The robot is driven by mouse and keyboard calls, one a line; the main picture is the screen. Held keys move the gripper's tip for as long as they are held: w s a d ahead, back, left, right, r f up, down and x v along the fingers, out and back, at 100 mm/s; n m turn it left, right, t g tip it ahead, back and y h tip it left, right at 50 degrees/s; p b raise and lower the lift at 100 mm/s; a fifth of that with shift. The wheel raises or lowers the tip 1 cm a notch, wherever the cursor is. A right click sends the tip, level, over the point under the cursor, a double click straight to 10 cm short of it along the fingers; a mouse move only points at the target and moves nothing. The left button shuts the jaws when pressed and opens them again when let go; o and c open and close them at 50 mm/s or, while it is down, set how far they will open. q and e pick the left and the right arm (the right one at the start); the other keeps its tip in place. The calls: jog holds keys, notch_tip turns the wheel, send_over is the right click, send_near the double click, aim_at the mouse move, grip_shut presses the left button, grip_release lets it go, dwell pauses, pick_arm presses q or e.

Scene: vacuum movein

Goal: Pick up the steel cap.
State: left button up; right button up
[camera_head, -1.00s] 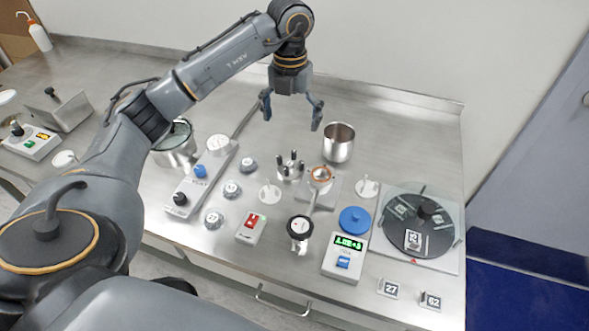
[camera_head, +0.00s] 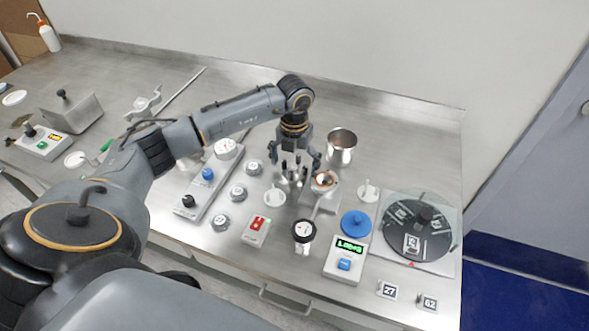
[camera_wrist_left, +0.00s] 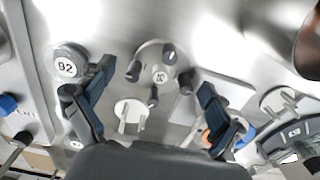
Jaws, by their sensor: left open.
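A round steel piece with several black posts and a small label in its middle looks like the steel cap (camera_head: 291,180); no other piece is clearly marked as it. It stands on the steel bench under my left gripper (camera_head: 295,163), which partly covers it in the head view. In the left wrist view the cap (camera_wrist_left: 150,56) shows between the spread fingers of my left gripper (camera_wrist_left: 156,82), apart from both. The left gripper is open and empty, pointing down. My right gripper is not in view.
A steel cup (camera_head: 341,149) stands close behind on the right. A white handled disc (camera_head: 275,197) lies in front. A small stand (camera_head: 325,181) stands just right. A turntable (camera_head: 420,235) sits far right.

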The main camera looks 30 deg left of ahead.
pick_arm(q)
jog(key=c, duration=1.4)
jog(key=shift+r, duration=0.1)
